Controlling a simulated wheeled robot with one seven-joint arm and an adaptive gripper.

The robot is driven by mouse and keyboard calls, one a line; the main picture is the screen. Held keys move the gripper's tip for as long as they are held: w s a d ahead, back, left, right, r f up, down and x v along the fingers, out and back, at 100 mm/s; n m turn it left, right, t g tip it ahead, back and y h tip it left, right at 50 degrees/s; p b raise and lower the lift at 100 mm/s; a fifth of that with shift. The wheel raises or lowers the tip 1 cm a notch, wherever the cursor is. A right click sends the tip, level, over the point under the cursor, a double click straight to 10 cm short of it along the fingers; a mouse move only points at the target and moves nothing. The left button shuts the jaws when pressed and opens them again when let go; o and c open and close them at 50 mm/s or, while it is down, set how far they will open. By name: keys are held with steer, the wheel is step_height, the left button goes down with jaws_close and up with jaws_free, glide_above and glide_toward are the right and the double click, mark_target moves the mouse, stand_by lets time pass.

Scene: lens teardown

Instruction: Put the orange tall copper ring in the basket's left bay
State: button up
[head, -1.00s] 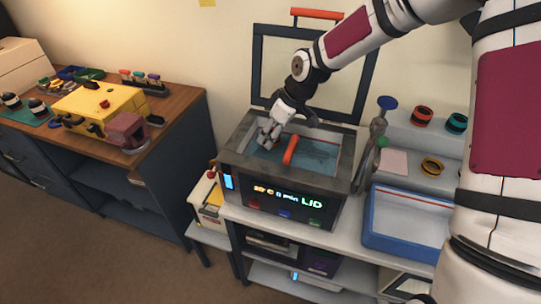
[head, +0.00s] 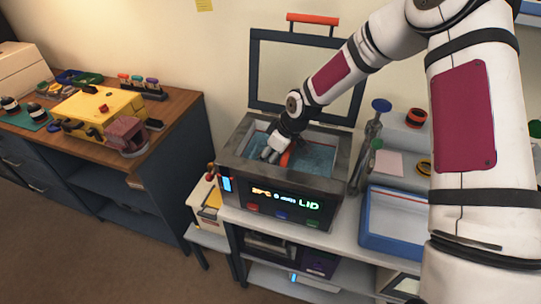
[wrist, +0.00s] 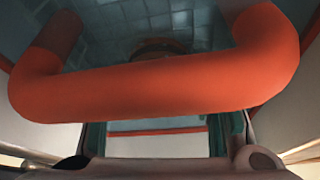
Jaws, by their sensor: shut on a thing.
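The basket sits in the open tank (head: 232,160); its orange-red handle (head: 286,157) stands up in the middle. My gripper (head: 270,155) is down inside the tank, on the left side of the handle. In the wrist view the handle (wrist: 160,92) crosses close before the camera and hides my fingertips. Behind it, a small part of a brownish-orange round thing (wrist: 153,46) shows where the fingertips lie; it looks like the orange tall copper ring, held in my shut gripper. Its lower part is hidden. The basket's bay walls are not clear.
The tank's lid (head: 256,75) stands open behind it. A blue tray (head: 375,240) is to the right, with a stand (head: 375,130) between. Rings (head: 416,118) lie on the shelf steps. A bench with a yellow block (head: 100,108) is at left.

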steer(key=o, duration=1.3)
steer(key=v, duration=1.2)
steer(key=shift+r, duration=0.25)
steer(key=s+d+r+m+t+h, duration=0.1)
steer(key=s+d+r+m, duration=0.2)
steer(key=s+r, duration=0.4)
steer(key=s+d+r+m+t+h, duration=0.1)
steer(key=s+d+r+m, duration=0.3)
steer(key=s, duration=0.9)
steer(key=s+d+r+m+t+h, duration=0.1)
steer(key=s+d+r+m, duration=0.2)
steer(key=s+r, duration=0.6)
steer(key=shift+s+d+r+m+h, duration=0.3)
steer(key=shift+s+r+m+h, duration=0.15)
steer(key=shift+m, duration=0.15)
steer(key=shift+w, duration=0.1)
